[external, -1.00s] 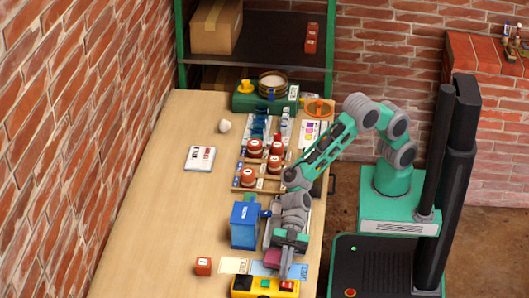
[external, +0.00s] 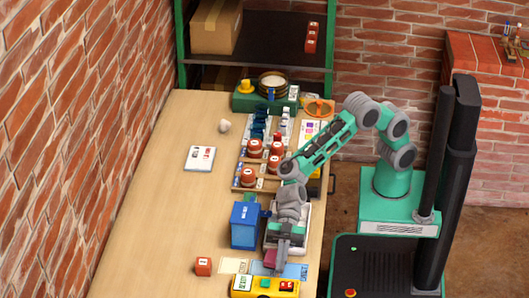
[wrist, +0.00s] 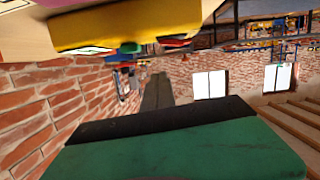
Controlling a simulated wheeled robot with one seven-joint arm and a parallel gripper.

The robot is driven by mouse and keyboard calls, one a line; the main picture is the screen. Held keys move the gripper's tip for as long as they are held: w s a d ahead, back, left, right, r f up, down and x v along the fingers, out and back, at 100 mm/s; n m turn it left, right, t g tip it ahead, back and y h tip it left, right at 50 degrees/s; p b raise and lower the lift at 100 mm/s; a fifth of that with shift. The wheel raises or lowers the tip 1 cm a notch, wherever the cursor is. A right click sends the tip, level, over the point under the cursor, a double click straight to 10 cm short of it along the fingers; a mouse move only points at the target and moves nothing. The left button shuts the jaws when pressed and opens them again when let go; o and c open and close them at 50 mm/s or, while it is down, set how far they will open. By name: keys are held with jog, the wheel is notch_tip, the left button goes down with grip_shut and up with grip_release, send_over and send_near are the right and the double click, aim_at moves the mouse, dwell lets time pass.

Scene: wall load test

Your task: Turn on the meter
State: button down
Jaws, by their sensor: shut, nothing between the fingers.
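The yellow meter (external: 263,287) lies at the near end of the table in the external view. Its screen (external: 242,283) is pale and lit, with dark marks too small to read. A green button (external: 265,283) and a red button (external: 287,286) sit right of the screen. My gripper (external: 283,266) is shut and empty, pointing down just behind the meter's button side; whether it touches the meter is unclear. The wrist view shows the meter (wrist: 135,27) upside down near the top, its buttons seen edge-on.
A blue box (external: 245,225) stands behind the meter, left of my wrist. A small red block (external: 203,266) lies to the left. Paper cards (external: 235,265) lie behind the meter. A rack with red-capped weights (external: 250,177) is farther back. The table's left side is mostly clear.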

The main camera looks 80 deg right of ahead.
jog(key=b+v, duration=0.1)
jog(key=v, duration=0.9)
jog(key=shift+w, duration=0.3)
jog(key=shift+r, duration=0.15)
